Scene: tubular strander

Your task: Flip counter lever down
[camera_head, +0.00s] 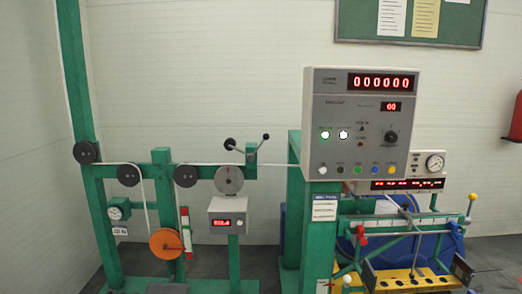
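A lever with dark ball ends (248,148) sits on a green bracket above a grey measuring wheel (229,180). One arm of the lever tilts up to the right, and the other points left. Below the wheel is a small white counter box (228,216) with a red display and a pale button. A large grey control panel (318,158) shows a red counter readout of zeros (381,83) and small toggles (361,140). Which part is the counter lever is not certain. Neither of my grippers shows in the head view.
A line runs over dark pulleys (86,152) on a green frame, with an orange wheel (166,243) hanging lower. At right are a dial gauge unit (434,163), a red-handled lever (361,234) and a yellow plate (412,279). A red object (515,122) hangs at the right wall.

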